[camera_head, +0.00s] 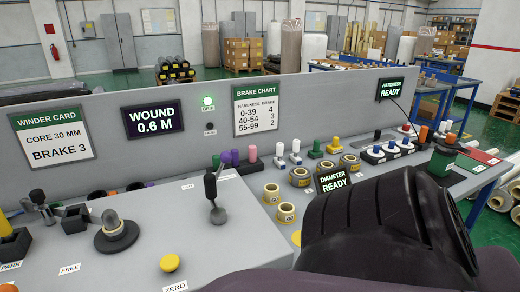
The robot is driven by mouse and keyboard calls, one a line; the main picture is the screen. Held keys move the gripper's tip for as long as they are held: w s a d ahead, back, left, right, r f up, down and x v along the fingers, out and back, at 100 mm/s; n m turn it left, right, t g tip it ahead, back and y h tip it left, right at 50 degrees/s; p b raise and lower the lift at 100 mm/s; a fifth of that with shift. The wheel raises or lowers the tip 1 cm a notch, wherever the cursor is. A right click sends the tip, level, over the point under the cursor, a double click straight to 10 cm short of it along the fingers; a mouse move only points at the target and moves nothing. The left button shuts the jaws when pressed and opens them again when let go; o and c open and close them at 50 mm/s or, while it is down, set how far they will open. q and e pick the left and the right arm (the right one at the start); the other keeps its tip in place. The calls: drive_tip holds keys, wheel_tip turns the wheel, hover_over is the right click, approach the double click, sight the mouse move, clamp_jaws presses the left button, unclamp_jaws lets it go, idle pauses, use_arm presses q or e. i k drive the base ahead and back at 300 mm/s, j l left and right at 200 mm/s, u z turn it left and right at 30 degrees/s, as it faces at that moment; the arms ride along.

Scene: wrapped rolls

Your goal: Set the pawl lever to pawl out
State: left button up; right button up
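A lever with a black handle (211,188) stands on the grey sloped panel (135,265), its handle nearly upright above a round grey foot. Small labels lie on either side of it, too small to read; I take it for the pawl lever from its look and place. Neither gripper's fingers show. A large black rounded link, likely of my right arm, fills the lower right and hides part of the bench. No gripper is seen touching the lever.
A round knob (113,226), a yellow button (170,263) and a second small lever (39,199) share the panel. Wrapped rolls (286,213) and coloured pegs stand on the bench to the right. A grey upright board (290,110) carries signs reading Brake 3 and Wound 0.6 M.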

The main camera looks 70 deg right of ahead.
sight(226, 157)
drive_tip(key=z, duration=2)
drive_tip(key=l+u, duration=0.4)
drive_tip(key=l, duration=0.15)
